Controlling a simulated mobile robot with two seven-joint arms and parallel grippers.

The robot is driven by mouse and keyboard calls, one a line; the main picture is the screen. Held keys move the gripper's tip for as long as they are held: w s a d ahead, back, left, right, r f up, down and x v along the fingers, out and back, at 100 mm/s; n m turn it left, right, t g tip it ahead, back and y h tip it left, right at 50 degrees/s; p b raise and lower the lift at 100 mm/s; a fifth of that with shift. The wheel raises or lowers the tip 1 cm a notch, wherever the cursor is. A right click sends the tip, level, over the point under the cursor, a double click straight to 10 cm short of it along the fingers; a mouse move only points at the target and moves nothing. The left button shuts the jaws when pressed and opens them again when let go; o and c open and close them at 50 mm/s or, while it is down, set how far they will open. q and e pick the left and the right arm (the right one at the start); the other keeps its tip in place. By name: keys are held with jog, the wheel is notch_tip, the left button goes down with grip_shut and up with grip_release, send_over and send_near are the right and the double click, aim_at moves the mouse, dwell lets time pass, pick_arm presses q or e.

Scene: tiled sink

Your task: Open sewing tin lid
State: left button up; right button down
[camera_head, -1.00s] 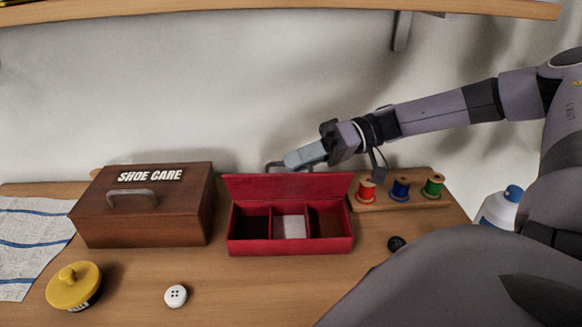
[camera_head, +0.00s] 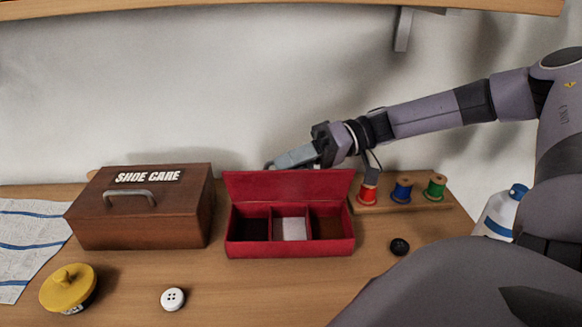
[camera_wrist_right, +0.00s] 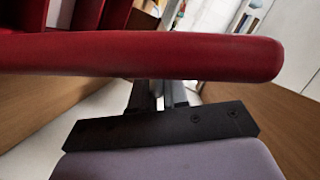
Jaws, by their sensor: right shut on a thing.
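The red sewing tin (camera_head: 290,248) stands on the worktop at the middle of the head view. Its lid (camera_head: 290,187) is open and stands up at the back, leaning slightly backward. Three compartments show inside: a dark one, a pale one and a brown one. My right gripper (camera_head: 278,163) is behind the lid's upper edge, shut on the lid's grey handle; the lid hides most of the grip. In the right wrist view, the lid's red edge (camera_wrist_right: 140,55) crosses in front of the fingers (camera_wrist_right: 157,92). My left gripper is not in view.
A brown shoe care box (camera_head: 140,225) stands left of the tin. Spools on a wooden rack (camera_head: 405,205) stand to the right. A yellow-lidded pot (camera_head: 68,288), a white button (camera_head: 173,299) and a black button (camera_head: 399,246) lie in front. A shelf (camera_head: 250,8) hangs above.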

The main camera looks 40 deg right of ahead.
jog(key=w+d+m+b, duration=0.1)
jog(key=b, duration=0.1)
jog(key=w+d+m+y+b, duration=0.1)
jog(key=b, duration=0.1)
jog(key=shift+w+d+f+b, duration=0.1)
jog(key=shift+w+f+b, duration=0.15)
jog(key=shift+f+b, duration=0.1)
jog(key=c, duration=1.5)
grip_release()
jog(key=v, duration=0.7)
jog(key=shift+d, duration=0.15)
jog(key=shift+r, duration=0.1)
